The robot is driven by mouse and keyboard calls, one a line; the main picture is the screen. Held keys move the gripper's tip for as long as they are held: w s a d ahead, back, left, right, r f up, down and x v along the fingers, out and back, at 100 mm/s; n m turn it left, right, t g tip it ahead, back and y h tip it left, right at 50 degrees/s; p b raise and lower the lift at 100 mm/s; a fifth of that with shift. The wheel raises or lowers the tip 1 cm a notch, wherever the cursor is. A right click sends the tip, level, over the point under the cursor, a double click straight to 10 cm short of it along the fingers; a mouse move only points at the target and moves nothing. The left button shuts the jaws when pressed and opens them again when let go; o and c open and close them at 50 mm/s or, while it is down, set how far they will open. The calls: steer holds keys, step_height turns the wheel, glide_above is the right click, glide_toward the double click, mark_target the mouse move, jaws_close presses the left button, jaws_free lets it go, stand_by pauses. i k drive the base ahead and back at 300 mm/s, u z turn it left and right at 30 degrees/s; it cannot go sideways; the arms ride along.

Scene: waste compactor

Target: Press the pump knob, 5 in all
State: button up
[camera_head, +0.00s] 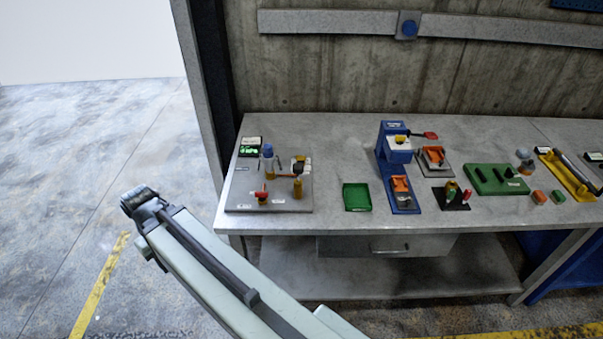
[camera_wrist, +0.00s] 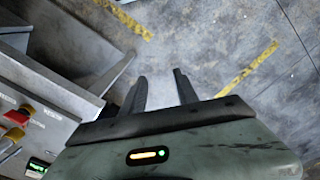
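A grey plate (camera_head: 236,196) at the left end of the bench carries small fittings. These are a blue-topped cylinder (camera_head: 267,160), a brass-coloured post (camera_head: 298,188), a red-topped brass fitting (camera_head: 262,195) and a dark display with green digits (camera_head: 250,147). I cannot tell which part is the pump knob. In the wrist view, a red knob on a yellow base (camera_wrist: 19,116) shows at the left edge. My gripper (camera_wrist: 160,75) is open and empty, its two dark fingers apart over the floor. In the head view my gripper (camera_head: 138,198) is left of the bench, touching nothing.
The bench (camera_head: 335,140) also holds a green tray (camera_head: 357,197), a blue press (camera_head: 385,160), a green block (camera_head: 480,178) and a yellow tool (camera_head: 560,170). A grey post (camera_head: 200,100) stands at its left end. The floor left of it is clear.

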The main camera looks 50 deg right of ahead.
mark_target(298, 168)
steer(key=z, duration=0.7)
steer(key=k, duration=1.35)
steer(key=z, duration=0.45)
steer(key=i, duration=1)
